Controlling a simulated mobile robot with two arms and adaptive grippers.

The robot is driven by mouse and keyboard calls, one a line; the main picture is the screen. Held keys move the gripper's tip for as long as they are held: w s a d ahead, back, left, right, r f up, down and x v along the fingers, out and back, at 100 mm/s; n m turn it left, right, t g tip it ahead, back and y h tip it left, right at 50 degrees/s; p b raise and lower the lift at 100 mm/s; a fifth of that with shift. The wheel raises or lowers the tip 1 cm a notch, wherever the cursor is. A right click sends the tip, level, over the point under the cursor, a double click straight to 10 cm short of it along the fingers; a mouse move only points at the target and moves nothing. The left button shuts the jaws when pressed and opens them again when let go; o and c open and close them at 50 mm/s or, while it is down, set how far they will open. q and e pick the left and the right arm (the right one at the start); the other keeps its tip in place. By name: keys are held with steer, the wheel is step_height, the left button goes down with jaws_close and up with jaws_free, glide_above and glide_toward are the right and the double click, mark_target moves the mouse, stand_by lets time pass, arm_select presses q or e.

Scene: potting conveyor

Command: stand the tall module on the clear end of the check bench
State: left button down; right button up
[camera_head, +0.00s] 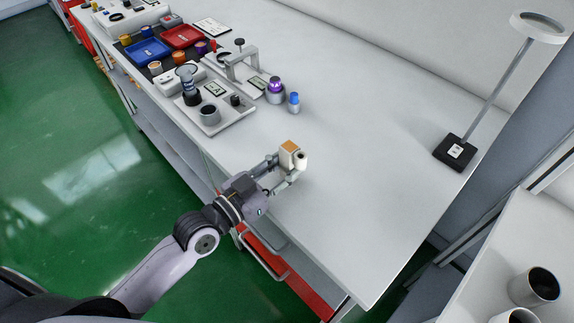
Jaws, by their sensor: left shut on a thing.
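The tall module (288,152), a pale block with an orange-tan top, is upright between the fingers of my left gripper (291,162). My left gripper is shut on it, and the fingers hide its lower part. It is over the front half of the white check bench (340,225); I cannot tell whether its base touches the surface. The clear end of the bench spreads to the right of and below the gripper in the picture. My right gripper is not in view.
A lamp on a black base (455,152) stands at the back right. Blue (147,52) and red (182,37) trays lie beyond. Cups stand on a surface at lower right.

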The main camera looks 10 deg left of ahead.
arm_select(q)
steer(key=shift+r, duration=0.1)
steer(key=c, duration=1.7)
jaws_free()
steer(key=shift+f, duration=0.2)
steer(key=o, duration=0.4)
steer(key=shift+r, duration=0.1)
